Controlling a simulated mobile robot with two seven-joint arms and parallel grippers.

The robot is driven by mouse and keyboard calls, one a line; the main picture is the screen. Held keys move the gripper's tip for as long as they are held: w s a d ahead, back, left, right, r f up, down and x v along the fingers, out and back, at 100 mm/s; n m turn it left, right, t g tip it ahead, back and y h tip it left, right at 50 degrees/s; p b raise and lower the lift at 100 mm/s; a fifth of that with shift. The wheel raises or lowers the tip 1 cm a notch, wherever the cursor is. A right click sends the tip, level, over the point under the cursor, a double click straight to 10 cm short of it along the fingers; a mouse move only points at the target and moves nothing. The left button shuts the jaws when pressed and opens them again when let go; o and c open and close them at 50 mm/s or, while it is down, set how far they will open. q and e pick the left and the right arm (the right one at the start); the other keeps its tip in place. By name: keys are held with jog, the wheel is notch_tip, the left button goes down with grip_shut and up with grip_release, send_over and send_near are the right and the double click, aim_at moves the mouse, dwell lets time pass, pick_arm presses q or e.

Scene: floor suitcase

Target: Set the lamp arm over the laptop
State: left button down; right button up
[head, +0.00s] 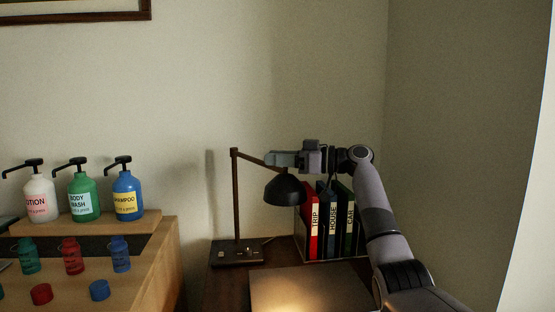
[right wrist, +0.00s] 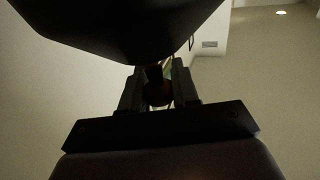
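The desk lamp has a dark base (head: 237,253), an upright post and a lamp arm (head: 255,158) that slopes down to the right to a black shade (head: 286,189). The laptop (head: 310,290) lies flat on the desk in front, lit by the lamp; the shade hangs above its back edge. My right gripper (head: 284,159) is at the outer end of the lamp arm, just above the shade. In the right wrist view, its fingers (right wrist: 158,90) close around a dark part of the lamp, and the shade (right wrist: 120,25) fills the top. My left gripper is out of view.
Red, blue and green binders (head: 330,220) stand behind the laptop, close under my right arm. A wooden unit (head: 160,255) at the left holds pump bottles (head: 84,195) and several coloured caps. The wall is close behind the lamp.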

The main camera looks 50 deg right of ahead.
jog(key=o, duration=0.3)
jog(key=shift+r, duration=0.1)
jog(key=b+v, duration=0.1)
jog(key=v, duration=0.5)
jog(key=shift+s+d+b, duration=0.1)
jog(key=shift+s+b, duration=0.05)
jog(key=shift+b, duration=0.15)
jog(key=shift+s+d, duration=0.15)
jog(key=shift+s, duration=0.15)
